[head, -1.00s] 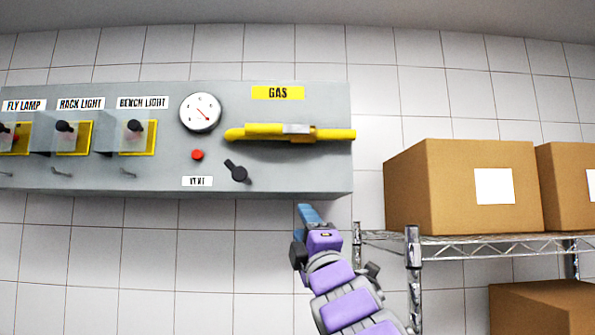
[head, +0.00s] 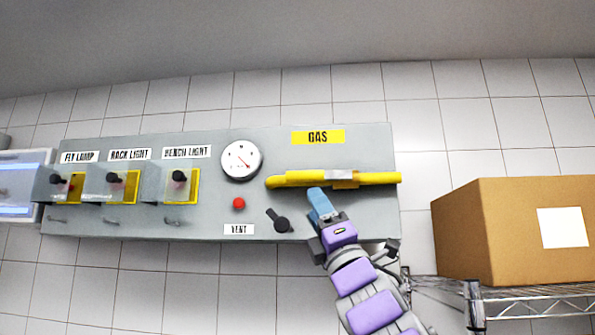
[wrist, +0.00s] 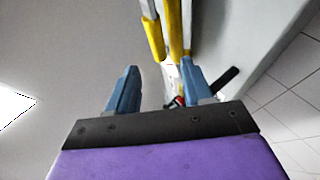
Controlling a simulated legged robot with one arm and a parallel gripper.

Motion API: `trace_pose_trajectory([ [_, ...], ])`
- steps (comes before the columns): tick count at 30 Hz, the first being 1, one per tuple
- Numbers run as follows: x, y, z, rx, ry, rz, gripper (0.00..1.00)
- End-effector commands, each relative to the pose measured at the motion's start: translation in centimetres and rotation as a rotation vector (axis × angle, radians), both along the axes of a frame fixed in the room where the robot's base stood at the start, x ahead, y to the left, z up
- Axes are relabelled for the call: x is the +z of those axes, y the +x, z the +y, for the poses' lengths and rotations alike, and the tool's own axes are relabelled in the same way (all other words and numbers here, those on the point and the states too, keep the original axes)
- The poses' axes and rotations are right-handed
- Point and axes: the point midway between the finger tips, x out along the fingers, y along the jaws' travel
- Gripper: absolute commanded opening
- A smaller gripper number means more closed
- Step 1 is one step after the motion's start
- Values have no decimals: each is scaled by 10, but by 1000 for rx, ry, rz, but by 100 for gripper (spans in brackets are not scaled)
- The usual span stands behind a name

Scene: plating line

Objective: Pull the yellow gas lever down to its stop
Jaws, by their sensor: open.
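The yellow gas lever (head: 300,180) lies level on the grey panel under the yellow GAS label (head: 318,137). Its rounded end points left, and a metal fitting joins it to the pipe on the right. My gripper (head: 319,203) is just below the lever in the head view, apart from it as far as I can tell. In the wrist view my gripper (wrist: 160,85) has its blue fingers spread with nothing between them. Two yellow bars show ahead of them; the shorter one with a free end (wrist: 153,38) appears to be the lever.
A black VENT knob (head: 279,221) and a red button (head: 239,203) sit left of my gripper. A gauge (head: 242,160) and several covered switches (head: 180,185) are further left. A cardboard box (head: 490,235) stands on a wire rack (head: 540,298) at right.

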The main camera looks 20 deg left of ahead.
Motion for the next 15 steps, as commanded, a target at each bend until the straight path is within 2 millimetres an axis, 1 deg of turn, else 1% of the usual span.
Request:
trace_pose_trajectory([
  [1, 5, 2, 1, -1, 2, 0, 51],
  [11, 29, 15, 18, -2, 1, 0, 51],
  [15, 43, 22, 28, 1, -1, 1, 51],
])
